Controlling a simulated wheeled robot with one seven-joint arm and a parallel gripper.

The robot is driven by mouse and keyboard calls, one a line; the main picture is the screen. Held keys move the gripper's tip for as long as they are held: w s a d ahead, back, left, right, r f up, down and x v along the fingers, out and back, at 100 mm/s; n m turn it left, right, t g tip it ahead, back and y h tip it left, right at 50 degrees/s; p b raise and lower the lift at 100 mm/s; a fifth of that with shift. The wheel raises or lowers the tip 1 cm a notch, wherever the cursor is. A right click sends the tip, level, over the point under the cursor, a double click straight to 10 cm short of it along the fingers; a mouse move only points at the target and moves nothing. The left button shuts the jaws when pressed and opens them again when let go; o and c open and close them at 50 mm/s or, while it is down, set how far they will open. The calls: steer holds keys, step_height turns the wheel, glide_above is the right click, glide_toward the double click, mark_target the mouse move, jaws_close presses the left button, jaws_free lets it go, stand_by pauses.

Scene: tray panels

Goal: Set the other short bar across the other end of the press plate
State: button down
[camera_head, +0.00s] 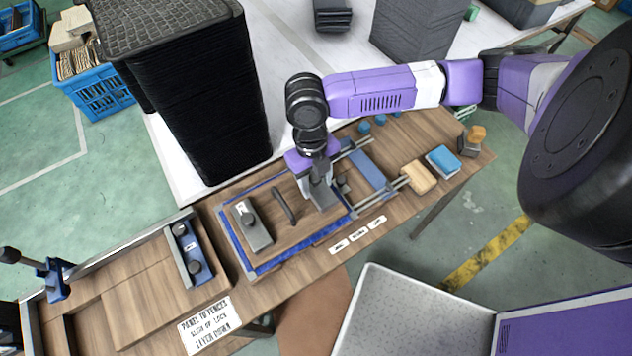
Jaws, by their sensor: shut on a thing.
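The press plate (284,228) is a brown wooden board with a dark arched handle (283,206) in its middle. It lies inside a blue-edged frame (292,258) on the wooden bench. One short grey bar (258,236) with a dark knob lies across the plate's left end. My gripper (318,186) points down over the plate's right end. It is shut on the other short grey bar (322,194), which is partly hidden by the gripper. I cannot tell whether this bar touches the plate.
A tall stack of black trays (215,95) stands behind the bench at left. A blue block with knobs (186,253) lies left of the frame. Rails, a tan block (419,177) and a blue-topped block (442,160) lie to the right. A printed sign (209,325) is at the front.

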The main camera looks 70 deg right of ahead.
steer(key=shift+f, duration=0.5)
steer(key=shift+f, duration=0.15)
steer(key=c, duration=0.7)
jaws_free()
